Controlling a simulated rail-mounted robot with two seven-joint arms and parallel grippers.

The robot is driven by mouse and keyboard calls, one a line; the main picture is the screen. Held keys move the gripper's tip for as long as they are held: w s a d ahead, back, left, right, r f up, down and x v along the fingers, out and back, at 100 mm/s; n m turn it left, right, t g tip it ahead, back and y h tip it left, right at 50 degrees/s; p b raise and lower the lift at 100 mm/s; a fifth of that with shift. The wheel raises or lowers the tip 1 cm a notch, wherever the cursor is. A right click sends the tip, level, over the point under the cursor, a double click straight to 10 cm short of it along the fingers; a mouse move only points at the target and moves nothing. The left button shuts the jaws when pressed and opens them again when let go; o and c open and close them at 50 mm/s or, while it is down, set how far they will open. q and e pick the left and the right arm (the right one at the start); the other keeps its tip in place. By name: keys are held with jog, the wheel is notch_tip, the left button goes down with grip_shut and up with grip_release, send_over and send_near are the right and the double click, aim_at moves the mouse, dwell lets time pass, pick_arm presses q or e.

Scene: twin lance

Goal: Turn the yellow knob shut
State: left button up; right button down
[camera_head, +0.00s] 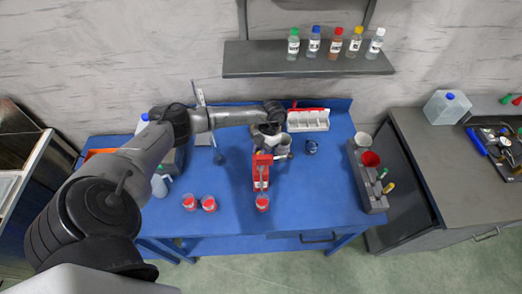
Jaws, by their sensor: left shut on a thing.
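A red dispenser-like stand (262,172) is at the middle of the blue table, with a cup of red contents (262,202) at its front foot. My left arm reaches in from the left and bends down behind the top of this stand. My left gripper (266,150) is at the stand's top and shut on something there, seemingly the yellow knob. The knob itself is too small and covered to make out clearly. My right gripper is not in view.
Two red-filled cups (199,203) stand on the blue table (325,200) left of the stand. The table's front right is clear. A bottle shelf (308,62) hangs above.

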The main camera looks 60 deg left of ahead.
pick_arm(q)
jog(key=o, duration=0.9)
jog(key=shift+o, duration=0.2)
jog(key=b+v, duration=0.2)
jog(key=v, duration=1.2)
